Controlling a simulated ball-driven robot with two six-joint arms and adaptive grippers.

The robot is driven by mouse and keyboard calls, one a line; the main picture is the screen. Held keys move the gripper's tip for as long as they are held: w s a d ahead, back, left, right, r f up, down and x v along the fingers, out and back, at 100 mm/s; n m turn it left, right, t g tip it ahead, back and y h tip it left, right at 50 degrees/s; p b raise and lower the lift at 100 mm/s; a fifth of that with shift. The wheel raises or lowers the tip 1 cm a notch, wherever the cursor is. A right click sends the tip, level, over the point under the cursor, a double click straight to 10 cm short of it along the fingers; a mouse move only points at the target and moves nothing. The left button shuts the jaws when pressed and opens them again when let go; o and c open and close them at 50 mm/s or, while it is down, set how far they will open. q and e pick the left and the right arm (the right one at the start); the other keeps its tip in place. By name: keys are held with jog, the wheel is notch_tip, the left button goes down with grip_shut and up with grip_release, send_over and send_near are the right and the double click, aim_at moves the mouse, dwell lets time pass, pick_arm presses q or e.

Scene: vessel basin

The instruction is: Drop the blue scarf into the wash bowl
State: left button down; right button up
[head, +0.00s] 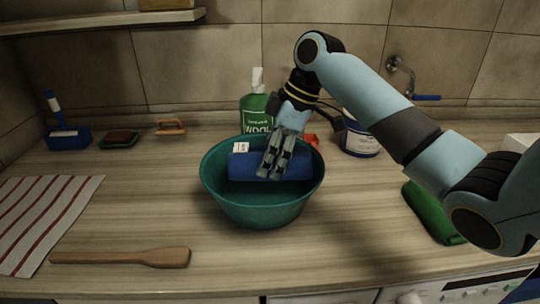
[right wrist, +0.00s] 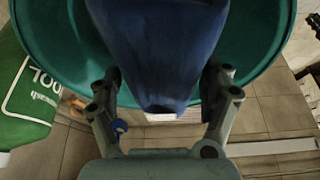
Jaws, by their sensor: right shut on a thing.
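The blue scarf (head: 298,167) is a rolled blue bundle with a small white tag, at the mouth of the teal wash bowl (head: 262,213) in the head view. My right gripper (head: 267,172) is shut on the scarf, over the bowl. In the right wrist view the scarf (right wrist: 158,50) sits between the fingers of my right gripper (right wrist: 160,85), with the teal bowl (right wrist: 50,40) behind it. I cannot tell whether the scarf touches the bowl. My left gripper is not in view.
A green bottle (head: 256,112) stands just behind the bowl, and a white and blue tub (head: 360,140) is behind right. A green bundle (head: 432,212) lies at right. A wooden paddle (head: 125,257) and a striped towel (head: 45,215) lie at left.

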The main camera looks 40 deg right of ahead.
jog(key=o, duration=1.3)
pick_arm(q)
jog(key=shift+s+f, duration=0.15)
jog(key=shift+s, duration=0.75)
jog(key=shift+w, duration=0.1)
pick_arm(e)
jog(key=shift+s+d+r, duration=0.1)
jog(key=shift+d+r, duration=0.05)
jog(key=shift+r, duration=0.05)
jog(key=v, duration=1.1)
jog(key=shift+s+r, duration=0.15)
jog(key=shift+r, duration=0.1)
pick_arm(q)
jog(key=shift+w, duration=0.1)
